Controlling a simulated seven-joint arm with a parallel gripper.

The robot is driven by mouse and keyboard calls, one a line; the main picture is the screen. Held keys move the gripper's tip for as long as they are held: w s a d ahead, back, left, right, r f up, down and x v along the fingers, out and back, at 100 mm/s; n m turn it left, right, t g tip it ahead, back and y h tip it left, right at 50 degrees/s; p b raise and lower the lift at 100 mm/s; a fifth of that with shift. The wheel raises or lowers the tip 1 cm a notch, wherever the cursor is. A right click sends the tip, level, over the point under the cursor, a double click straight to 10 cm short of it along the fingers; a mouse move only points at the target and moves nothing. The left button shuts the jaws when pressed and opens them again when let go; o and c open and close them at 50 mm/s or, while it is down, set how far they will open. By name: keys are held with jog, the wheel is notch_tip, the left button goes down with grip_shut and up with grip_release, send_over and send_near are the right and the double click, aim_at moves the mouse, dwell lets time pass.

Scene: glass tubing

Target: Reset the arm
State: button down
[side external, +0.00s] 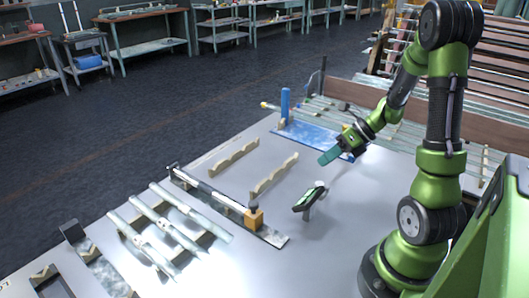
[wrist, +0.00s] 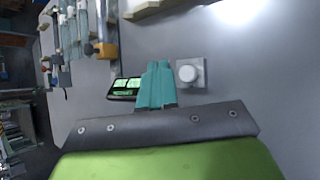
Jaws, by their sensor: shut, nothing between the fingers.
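My gripper (side external: 328,157) has teal fingers and hangs in the air above the grey table (side external: 335,235), past the small screen device. The fingers are together with nothing between them. In the wrist view my gripper (wrist: 158,68) shows its closed fingers at the middle, pointing up the picture. A black device with a lit green screen (wrist: 124,87) appears just left of the fingers, partly hidden by them. A white square with a round knob (wrist: 190,73) appears just right of them. In the side view the screen device (side external: 309,198) stands tilted on the table below my gripper.
Glass tubes (side external: 160,228) lie on supports at front left. A long rail with an orange block (side external: 254,218) lies beside them. Two notched wooden strips (side external: 275,174) stand mid-table. A blue plate (side external: 305,136) and blue cylinder (side external: 285,103) are at the back.

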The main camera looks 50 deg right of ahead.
jog(key=a+r+n+g, duration=0.1)
jog(key=a+n, duration=0.1)
jog(key=n, duration=0.3)
jog(key=s+a+r+n+g+h, duration=0.1)
jog(key=a+n, duration=0.2)
jog(key=n, duration=0.3)
jog(key=a+r+n+g, duration=0.1)
jog(key=a+r+n, duration=0.1)
jog(key=n, duration=0.4)
jog(key=shift+s+a+r+h, duration=0.1)
jog(key=shift+s+a+h, duration=0.2)
jog(key=shift+a, duration=0.25)
jog(key=s+a+r+n+t+h, duration=0.1)
jog(key=s+a+r+n+t, duration=0.1)
jog(key=a+r+n, duration=0.8)
jog(key=a+n+t, duration=0.1)
jog(key=a+n, duration=0.1)
jog(key=n, duration=0.3)
jog(key=shift+s+a+n+h, duration=0.15)
jog(key=shift+a+n+h, duration=0.15)
jog(key=shift+n, duration=0.1)
